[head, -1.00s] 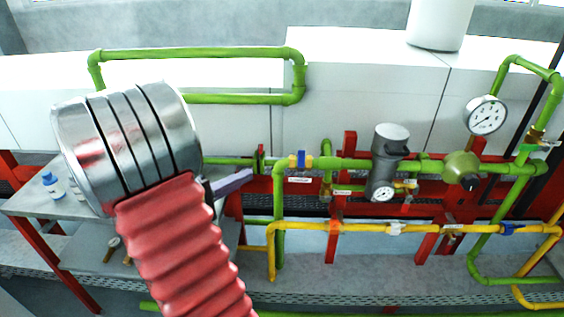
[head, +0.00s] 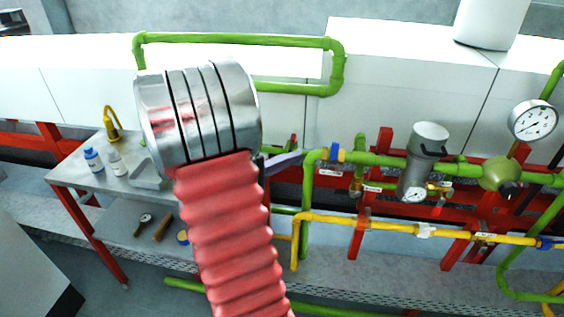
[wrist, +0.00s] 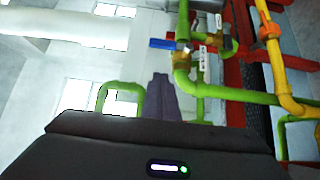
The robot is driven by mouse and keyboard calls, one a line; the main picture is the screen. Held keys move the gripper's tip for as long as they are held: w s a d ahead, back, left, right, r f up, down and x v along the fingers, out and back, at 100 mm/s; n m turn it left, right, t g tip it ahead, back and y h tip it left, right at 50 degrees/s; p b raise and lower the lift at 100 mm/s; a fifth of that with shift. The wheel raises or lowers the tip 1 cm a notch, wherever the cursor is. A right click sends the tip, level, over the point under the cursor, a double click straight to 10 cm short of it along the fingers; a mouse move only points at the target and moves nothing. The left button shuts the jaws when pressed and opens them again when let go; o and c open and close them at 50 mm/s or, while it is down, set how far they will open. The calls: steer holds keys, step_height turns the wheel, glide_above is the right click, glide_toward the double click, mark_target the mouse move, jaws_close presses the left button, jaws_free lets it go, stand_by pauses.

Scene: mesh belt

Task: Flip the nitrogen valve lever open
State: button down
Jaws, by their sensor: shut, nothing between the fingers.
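A blue valve lever (head: 335,152) sits on the green pipe (head: 380,159), just right of the pipe's bend. In the wrist view the lever (wrist: 163,44) sticks out to the left of the valve body. Small white labels hang nearby, too small to read. My gripper (head: 292,158) is partly hidden behind my arm in the head view; its purple-grey fingers point right, towards the lever. In the wrist view my gripper (wrist: 160,85) is shut and empty, below the lever in the picture and apart from it.
A yellow pipe (head: 390,226) with another blue handle (head: 546,243) runs below. A grey filter canister (head: 424,160) and a gauge (head: 533,120) stand right of the lever. Red frame posts rise behind. A bench (head: 75,172) with bottles is at left.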

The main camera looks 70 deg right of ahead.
mark_target(334, 157)
steer(key=shift+s+d, duration=0.75)
steer(key=shift+s, duration=0.3)
steer(key=shift+s+d, duration=0.8)
steer(key=shift+s, duration=0.2)
steer(key=shift+s+d, duration=0.75)
steer(key=shift+s, duration=0.3)
steer(key=shift+s, duration=0.1)
